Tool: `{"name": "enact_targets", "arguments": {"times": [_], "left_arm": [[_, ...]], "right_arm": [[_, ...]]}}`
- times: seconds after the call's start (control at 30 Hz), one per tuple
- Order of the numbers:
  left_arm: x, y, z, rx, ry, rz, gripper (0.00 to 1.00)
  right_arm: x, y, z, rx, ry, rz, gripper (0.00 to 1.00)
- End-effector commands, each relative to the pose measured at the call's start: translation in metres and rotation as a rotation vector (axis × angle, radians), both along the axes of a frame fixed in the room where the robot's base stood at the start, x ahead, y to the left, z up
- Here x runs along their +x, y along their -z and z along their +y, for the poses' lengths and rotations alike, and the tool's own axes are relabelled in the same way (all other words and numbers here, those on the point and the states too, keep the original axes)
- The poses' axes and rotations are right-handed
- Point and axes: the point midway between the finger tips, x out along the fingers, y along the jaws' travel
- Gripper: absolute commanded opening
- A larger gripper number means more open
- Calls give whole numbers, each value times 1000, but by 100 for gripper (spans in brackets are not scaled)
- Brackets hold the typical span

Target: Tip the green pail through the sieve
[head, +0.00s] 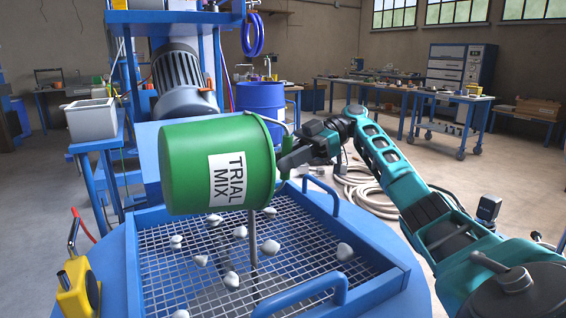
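The green pail (205,165), labelled TRIAL MIX, hangs tilted onto its side above the sieve. Its rim side faces right, and its inside is hidden. My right gripper (287,153) is at the green handle on the pail's right side and appears shut on it. The sieve (310,225) is a wire mesh in a blue frame with raised handles, lying below the pail. A narrow grey-brown column (253,242), which looks like a poured stream, runs down from under the pail to the mesh. Several pale lumps (345,251) lie on the mesh. My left gripper is out of view.
The sieve rests over a round blue vessel (385,240). A yellow device (77,287) with a lever stands at its left edge. The blue mixer frame and motor (183,80) rise behind the pail. A white bin (92,118) stands at left, and a hose (370,192) lies on the floor.

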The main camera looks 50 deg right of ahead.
Motion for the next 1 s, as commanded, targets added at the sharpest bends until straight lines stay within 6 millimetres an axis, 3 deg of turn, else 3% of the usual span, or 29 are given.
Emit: {"name": "enact_targets", "arguments": {"times": [0.27,0.47,0.8,1.0], "left_arm": [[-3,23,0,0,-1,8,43],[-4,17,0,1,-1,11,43],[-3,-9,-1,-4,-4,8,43],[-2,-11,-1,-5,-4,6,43]], "right_arm": [[-2,13,-7,96,1,-30,0],[-2,4,-7,95,0,-30,0],[-2,-29,-7,95,1,-31,0],[-2,-31,-7,94,2,-28,0]]}}
